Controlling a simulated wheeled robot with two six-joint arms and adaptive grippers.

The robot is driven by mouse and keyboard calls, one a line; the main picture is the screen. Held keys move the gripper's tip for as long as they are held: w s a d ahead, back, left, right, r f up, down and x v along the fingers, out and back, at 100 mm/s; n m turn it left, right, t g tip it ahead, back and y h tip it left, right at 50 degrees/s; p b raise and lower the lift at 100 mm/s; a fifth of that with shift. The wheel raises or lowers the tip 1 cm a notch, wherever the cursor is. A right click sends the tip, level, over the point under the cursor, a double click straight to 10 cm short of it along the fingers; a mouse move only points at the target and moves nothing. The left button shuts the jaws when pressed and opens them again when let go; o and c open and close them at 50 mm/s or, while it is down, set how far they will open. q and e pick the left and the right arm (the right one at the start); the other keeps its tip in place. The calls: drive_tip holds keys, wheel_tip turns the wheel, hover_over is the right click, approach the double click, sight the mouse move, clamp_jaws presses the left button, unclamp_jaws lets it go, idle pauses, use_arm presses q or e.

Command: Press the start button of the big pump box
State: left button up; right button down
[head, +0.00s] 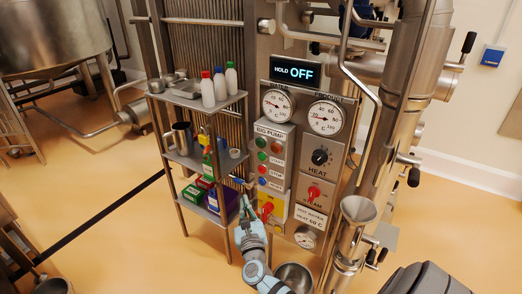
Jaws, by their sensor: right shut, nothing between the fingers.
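The big pump box (287,133) is a grey panel labelled "BIG PUMP" on the front of the machine. A green button (261,142) sits at its upper left, with a red button (276,147) beside it and more small coloured buttons below. A yellow plate with a red rotary switch (267,207) is at the bottom. My right gripper (244,200) is shut and empty, just left of the yellow plate and below the green button. Whether it touches the box cannot be told. My left gripper is not in view.
A shelf rack (187,98) with bottles, a metal jug and boxes stands close on the left. A display (294,71) reads "HOLD OFF". Gauges and HEAT and STEAM knobs are right of the box. A funnel (358,209) and a metal bowl (294,277) are lower right.

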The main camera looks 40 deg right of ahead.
sight(262, 157)
wheel_tip(262, 157, up, 10)
drive_tip(key=w+n+t+h, duration=0.1)
drive_tip(key=n+t, duration=0.1)
drive_tip(key=n, duration=0.1)
drive_tip(key=shift+w+a+n+t+p, duration=0.25)
drive_tip(key=shift+a+n+t+p, duration=0.05)
drive_tip(key=shift+a+n+p, duration=0.15)
drive_tip(key=w+d+b, duration=0.2)
drive_tip(key=d, duration=0.6)
drive_tip(key=shift+w+d, duration=0.2)
drive_tip(key=shift+w, duration=0.05)
drive_tip(key=shift+d+b, duration=0.1)
drive_tip(key=shift+b, duration=0.25)
idle(0.3)
drive_tip(key=shift+w+d, duration=0.15)
drive_tip(key=shift+d, duration=0.15)
